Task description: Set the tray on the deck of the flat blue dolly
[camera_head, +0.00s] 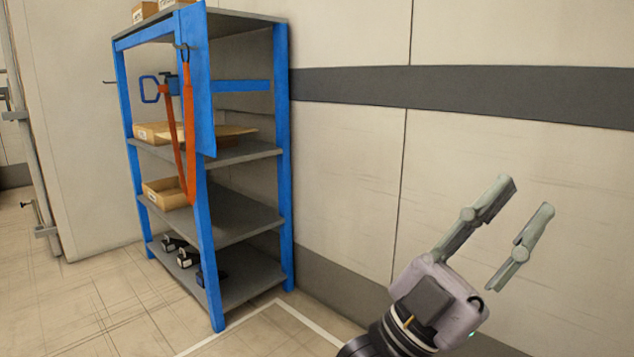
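I see no blue dolly in this view. I see nothing that I can clearly identify as the tray.
A blue-framed shelf rack (283,160) stands left of centre against the wall (350,160). It holds open cardboard boxes (166,194), small dark items low down, and a hanging orange strap (189,130). Tiled floor (95,300) with a white line lies in front.

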